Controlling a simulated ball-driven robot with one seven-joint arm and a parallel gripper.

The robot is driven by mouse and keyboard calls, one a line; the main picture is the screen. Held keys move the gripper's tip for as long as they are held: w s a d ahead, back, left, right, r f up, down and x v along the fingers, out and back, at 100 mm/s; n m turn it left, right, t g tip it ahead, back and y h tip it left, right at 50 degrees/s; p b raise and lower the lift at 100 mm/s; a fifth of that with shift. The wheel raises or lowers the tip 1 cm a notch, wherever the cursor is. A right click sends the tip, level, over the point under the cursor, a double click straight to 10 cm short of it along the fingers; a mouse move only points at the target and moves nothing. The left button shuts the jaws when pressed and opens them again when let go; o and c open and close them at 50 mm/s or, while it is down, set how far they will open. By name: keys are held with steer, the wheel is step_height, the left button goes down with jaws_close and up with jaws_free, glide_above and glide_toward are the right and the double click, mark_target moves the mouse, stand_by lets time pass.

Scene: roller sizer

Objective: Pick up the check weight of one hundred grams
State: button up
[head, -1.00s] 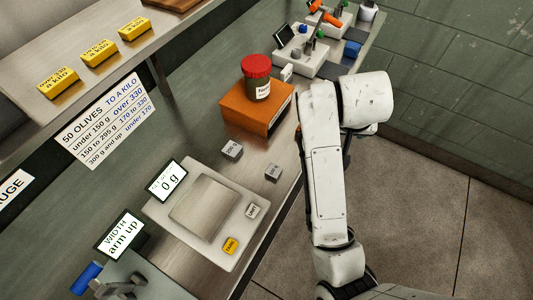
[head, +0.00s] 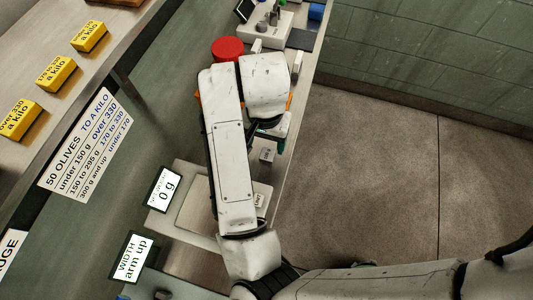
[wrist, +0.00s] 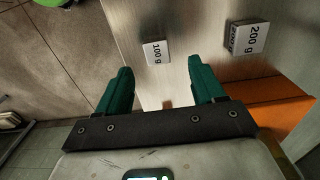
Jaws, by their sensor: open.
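The check weight of one hundred grams (wrist: 157,52) is a small pale block marked "100 g" on the metal bench. It also shows in the head view (head: 267,155), just below my gripper (head: 275,140), which my arm partly hides. In the wrist view my gripper (wrist: 160,68) is open and empty. Its two green fingers point toward the weight, which lies beyond the fingertips and between their lines, apart from both. A second block, the 200 g weight (wrist: 247,38), sits to the right in the wrist view; my arm hides it in the head view.
An orange block (wrist: 270,105) stands right of the fingers, with a red-lidded jar (head: 227,48) by it in the head view. A scale reading 0 g (head: 166,190) is partly under my arm. The bench edge drops to open floor (head: 370,170).

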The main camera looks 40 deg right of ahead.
mark_target(268, 153)
steer(key=shift+d+f+p, duration=0.15)
steer(key=shift+f+p, duration=0.2)
steer(key=shift+f, duration=1.1)
steer(key=shift+d+f+p, duration=0.15)
steer(key=shift+f+p, duration=0.2)
steer(key=shift+f, duration=1.05)
steer(key=shift+c, duration=0.5)
steer(key=c, duration=1.1)
steer(key=shift+r, duration=0.15)
